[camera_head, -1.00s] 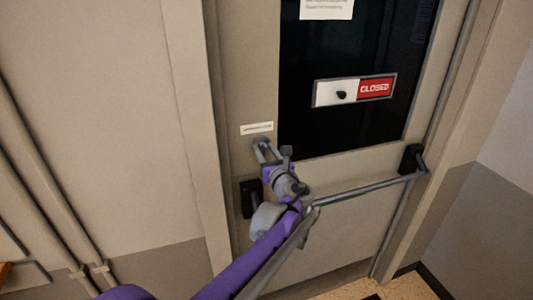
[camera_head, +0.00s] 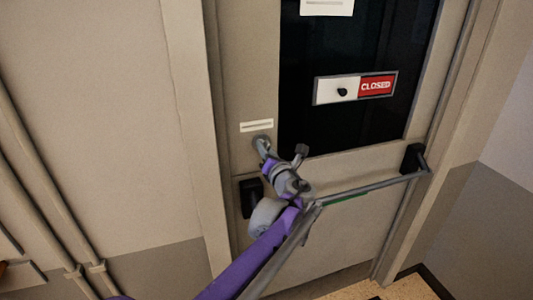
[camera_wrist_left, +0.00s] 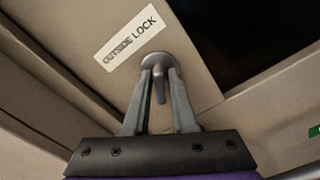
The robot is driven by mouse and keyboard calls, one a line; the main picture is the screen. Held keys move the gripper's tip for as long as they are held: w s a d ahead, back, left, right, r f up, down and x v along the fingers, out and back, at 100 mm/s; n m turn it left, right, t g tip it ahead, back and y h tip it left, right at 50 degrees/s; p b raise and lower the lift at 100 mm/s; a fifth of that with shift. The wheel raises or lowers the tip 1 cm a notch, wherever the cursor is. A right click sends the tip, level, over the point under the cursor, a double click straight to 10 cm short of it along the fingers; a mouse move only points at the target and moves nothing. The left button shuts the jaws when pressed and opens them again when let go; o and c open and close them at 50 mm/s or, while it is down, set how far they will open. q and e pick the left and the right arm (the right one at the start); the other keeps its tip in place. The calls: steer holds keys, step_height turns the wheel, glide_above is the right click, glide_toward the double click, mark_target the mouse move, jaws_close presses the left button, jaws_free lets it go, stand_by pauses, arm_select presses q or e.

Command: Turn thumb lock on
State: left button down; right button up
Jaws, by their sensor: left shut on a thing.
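The thumb lock (camera_wrist_left: 158,58) is a grey round plate with a small turn piece on the door. It sits just below a white label (camera_wrist_left: 131,32) reading "OUTSIDE LOCK" in the left wrist view. My left gripper (camera_wrist_left: 160,77) has its two fingers on either side of the turn piece and is shut on it. In the head view the lock's plate (camera_head: 261,140) shows at the door's left side, with my left gripper (camera_head: 263,147) in front of it. The fingers partly hide the lock. My right gripper is not in view.
A push bar (camera_head: 370,188) crosses the door below the lock, close to my left wrist, with a black mount (camera_head: 251,197) at its left end. A CLOSED sign (camera_head: 376,87) is on the dark window (camera_head: 350,125). Pipes (camera_head: 35,205) run down the left wall.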

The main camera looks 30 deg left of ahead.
arm_select(q)
steer(key=m+b, duration=0.1)
steer(key=m, duration=0.3)
steer(key=shift+f, duration=0.1)
steer(key=shift+m+b, duration=0.35)
steer(key=shift+m, duration=0.85)
steer(key=shift+m+b, duration=0.4)
steer(key=shift+m, duration=0.8)
steer(key=m, duration=0.3)
steer(key=shift+m+b, duration=0.3)
steer(key=shift+b, duration=0.05)
